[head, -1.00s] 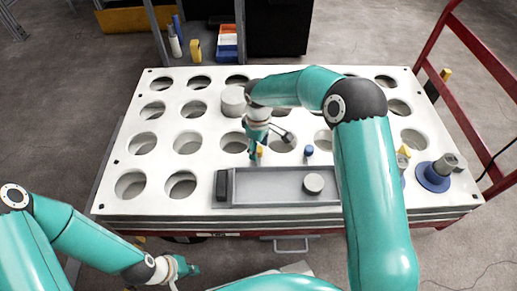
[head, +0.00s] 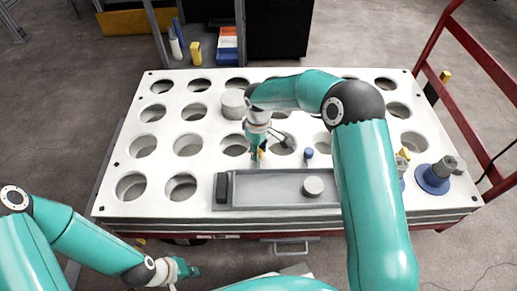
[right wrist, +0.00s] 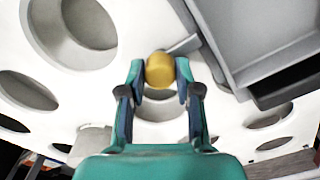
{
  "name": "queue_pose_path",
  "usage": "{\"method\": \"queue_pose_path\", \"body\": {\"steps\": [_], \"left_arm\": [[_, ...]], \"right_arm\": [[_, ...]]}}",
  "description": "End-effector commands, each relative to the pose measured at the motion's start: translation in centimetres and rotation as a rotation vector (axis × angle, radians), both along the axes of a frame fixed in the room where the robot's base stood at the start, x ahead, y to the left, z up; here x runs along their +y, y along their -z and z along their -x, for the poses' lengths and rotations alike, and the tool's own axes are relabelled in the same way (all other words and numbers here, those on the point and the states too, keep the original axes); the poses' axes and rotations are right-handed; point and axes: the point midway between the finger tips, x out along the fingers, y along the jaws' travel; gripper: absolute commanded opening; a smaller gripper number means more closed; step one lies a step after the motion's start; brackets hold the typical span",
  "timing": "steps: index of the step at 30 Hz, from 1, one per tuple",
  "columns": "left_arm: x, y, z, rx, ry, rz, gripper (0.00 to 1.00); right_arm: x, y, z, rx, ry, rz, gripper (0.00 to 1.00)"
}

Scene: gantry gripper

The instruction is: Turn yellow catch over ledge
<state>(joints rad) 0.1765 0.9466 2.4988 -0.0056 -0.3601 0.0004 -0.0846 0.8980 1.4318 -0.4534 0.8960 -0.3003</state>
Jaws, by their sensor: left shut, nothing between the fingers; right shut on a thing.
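The yellow catch (right wrist: 160,70) shows as a rounded yellow knob between the two fingers of my right gripper (right wrist: 158,88) in the right wrist view. The gripper is shut on it. My left gripper (head: 187,270) is shut and empty, low at the left in front of the table.
The white table top (head: 165,105) has several round holes. A grey puck (head: 313,186) lies in the tray. A grey cylinder (head: 234,103) stands behind my right gripper. A blue peg (head: 309,154) and a blue-based fitting (head: 433,180) stand to the right. A red rail (head: 480,75) borders the right side.

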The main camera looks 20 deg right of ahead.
Motion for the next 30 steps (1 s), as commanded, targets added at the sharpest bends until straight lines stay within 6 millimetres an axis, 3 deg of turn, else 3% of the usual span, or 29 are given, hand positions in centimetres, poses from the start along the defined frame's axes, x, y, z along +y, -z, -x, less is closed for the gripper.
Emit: {"method": "queue_pose_path", "body": {"steps": [4,5,9,22,30], "left_arm": [[0.0,0.0,0.0,0.000,0.000,0.000,0.00],[0.0,0.0,0.0,0.000,0.000,0.000,0.00],[0.0,0.0,0.0,0.000,0.000,0.000,0.00],[0.0,0.0,0.0,0.000,0.000,0.000,0.00],[0.0,0.0,0.0,0.000,0.000,0.000,0.00]], "right_arm": [[0.0,0.0,0.0,-0.001,0.002,-0.001,0.00],[0.0,0.0,0.0,-0.001,0.002,-0.001,0.35],[0.0,0.0,0.0,-0.001,0.001,-0.001,0.58],[0.0,-0.7,-0.1,-0.004,0.001,0.000,0.58],[0.0,-5.2,-0.2,-0.006,0.000,-0.001,0.58]]}}
